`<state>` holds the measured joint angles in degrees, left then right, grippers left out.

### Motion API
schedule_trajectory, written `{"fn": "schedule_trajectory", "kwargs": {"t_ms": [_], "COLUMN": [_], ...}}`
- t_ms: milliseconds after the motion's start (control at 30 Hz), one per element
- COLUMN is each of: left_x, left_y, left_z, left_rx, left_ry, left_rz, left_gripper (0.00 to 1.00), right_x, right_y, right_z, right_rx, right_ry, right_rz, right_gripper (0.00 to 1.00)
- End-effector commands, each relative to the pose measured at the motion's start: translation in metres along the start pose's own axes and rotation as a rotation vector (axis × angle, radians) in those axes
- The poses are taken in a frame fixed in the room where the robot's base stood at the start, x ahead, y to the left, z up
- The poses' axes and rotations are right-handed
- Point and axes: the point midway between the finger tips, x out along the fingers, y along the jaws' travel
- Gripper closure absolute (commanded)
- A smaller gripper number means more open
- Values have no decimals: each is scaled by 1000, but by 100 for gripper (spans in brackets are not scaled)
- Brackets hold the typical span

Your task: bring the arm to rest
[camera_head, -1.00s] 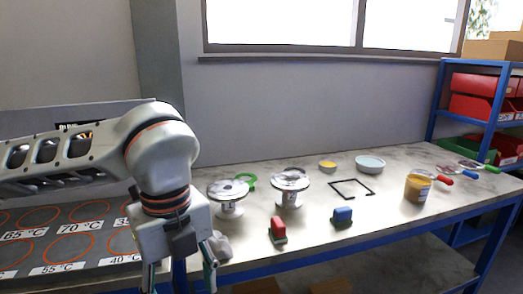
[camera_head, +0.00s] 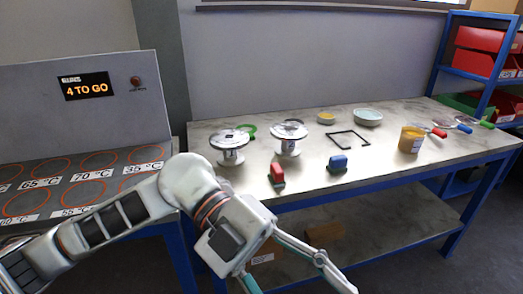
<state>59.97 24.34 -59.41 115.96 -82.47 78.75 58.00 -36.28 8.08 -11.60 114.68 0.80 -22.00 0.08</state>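My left arm comes in from the lower left. Its gripper (camera_head: 297,281) is low in front of the bench's front edge, with its two fingers spread wide and nothing seen between them. The fingertips are at or past the bottom edge of the view. My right gripper is not in view. Two flanged vessels (camera_head: 229,141) and (camera_head: 288,133) stand upright on the bench (camera_head: 300,182), apart from the gripper.
A red-handled block (camera_head: 277,174) and a blue one (camera_head: 338,163) lie near the bench front. Behind are a black frame (camera_head: 348,139), bowls (camera_head: 367,117) and a yellow tin (camera_head: 410,140). A panel reading "4 TO GO" (camera_head: 86,87) stands behind a marked heating plate (camera_head: 60,178).

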Motion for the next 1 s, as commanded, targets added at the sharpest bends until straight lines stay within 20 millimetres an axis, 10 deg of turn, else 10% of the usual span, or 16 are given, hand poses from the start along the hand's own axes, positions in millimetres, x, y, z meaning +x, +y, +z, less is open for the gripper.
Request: {"fn": "schedule_trajectory", "kwargs": {"t_ms": [267,533,767,1000], "left_x": [-22,-101,-163,-179], "left_y": [-71,-82,-7,140], "left_z": [-8,51,138,212], "left_rx": [53,-67,-323,-688], "left_ry": [172,76,-185,-540], "left_rz": [-600,-1179,-1568,-1763], "left_gripper": [46,46,46,46], "right_x": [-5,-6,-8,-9], "right_y": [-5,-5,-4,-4], "right_z": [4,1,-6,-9], "right_rx": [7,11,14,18], "right_ry": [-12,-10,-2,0], "right_rz": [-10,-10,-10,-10], "right_gripper": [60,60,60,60]}}
